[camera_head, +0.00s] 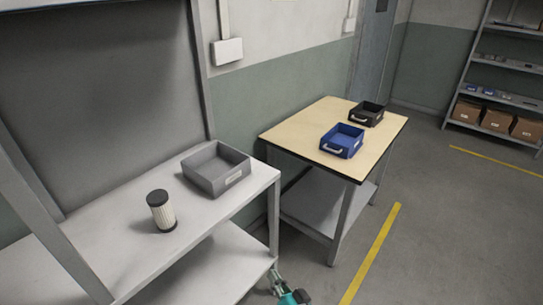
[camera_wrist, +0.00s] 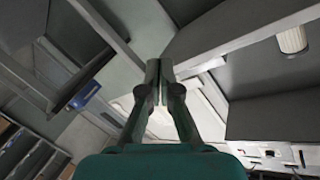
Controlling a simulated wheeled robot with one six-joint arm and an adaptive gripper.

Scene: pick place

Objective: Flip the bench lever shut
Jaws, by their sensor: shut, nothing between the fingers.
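I cannot make out the bench lever in either view. The grey workbench (camera_head: 110,258) fills the left of the head view. In the wrist view, a pale strip (camera_wrist: 262,151) with small dark and red fittings shows at the lower right; I cannot tell whether one is the lever. My gripper (camera_wrist: 159,70) is shut and empty, its two fingers together in the middle of the wrist view. In the head view, part of my teal wrist shows at the bottom edge, beside the workbench's front right leg.
A grey bin (camera_head: 217,170) and a dark-capped filter (camera_head: 161,211) stand on the workbench. A wooden-topped table (camera_head: 300,133) behind holds a blue bin (camera_head: 342,141) and a black bin (camera_head: 367,114). Shelving (camera_head: 500,65) stands far right. Floor at right is clear.

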